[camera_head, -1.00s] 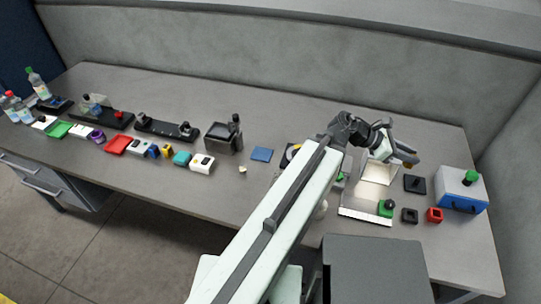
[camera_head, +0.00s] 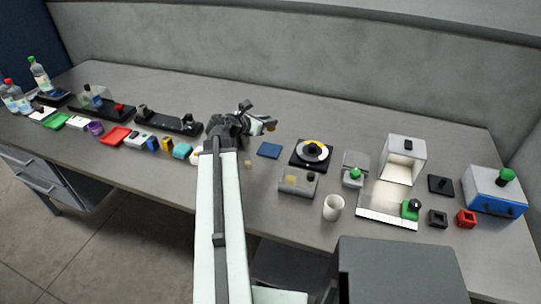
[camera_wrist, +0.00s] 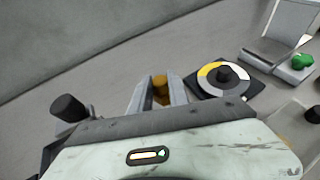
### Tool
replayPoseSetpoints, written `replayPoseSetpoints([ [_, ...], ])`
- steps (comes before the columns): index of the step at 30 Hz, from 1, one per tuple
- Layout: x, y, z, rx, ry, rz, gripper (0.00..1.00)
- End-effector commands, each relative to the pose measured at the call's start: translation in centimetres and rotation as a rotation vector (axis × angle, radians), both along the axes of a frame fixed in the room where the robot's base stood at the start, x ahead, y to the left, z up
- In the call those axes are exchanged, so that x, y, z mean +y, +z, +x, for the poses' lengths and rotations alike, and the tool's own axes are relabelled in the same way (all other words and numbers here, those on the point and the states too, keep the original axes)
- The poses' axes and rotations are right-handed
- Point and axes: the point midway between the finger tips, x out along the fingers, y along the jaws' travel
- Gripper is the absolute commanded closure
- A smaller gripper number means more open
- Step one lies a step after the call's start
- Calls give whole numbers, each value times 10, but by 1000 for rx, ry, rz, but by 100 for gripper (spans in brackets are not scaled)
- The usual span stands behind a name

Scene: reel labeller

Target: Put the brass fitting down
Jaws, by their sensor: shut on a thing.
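My gripper (camera_head: 262,123) is shut on the brass fitting (camera_head: 271,125), a small orange-brown piece at the fingertips. In the wrist view the brass fitting (camera_wrist: 161,90) shows between the two grey fingers (camera_wrist: 158,98), and part of it is hidden by them. The gripper is held out over the table behind the blue pad (camera_head: 269,150), and the fitting appears to be above the surface. How high it is I cannot tell.
To the right stands a black turntable with a yellow and white disc (camera_head: 312,153). The table behind my gripper is clear.

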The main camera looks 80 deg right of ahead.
Motion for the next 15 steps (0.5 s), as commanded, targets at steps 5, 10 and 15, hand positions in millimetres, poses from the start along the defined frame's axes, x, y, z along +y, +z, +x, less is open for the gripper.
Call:
replayPoseSetpoints([
  [5,0,-3,4,0,7,0,100],
  [10,0,-33,3,0,4,0,100],
  [15,0,-66,2,0,4,0,100],
])
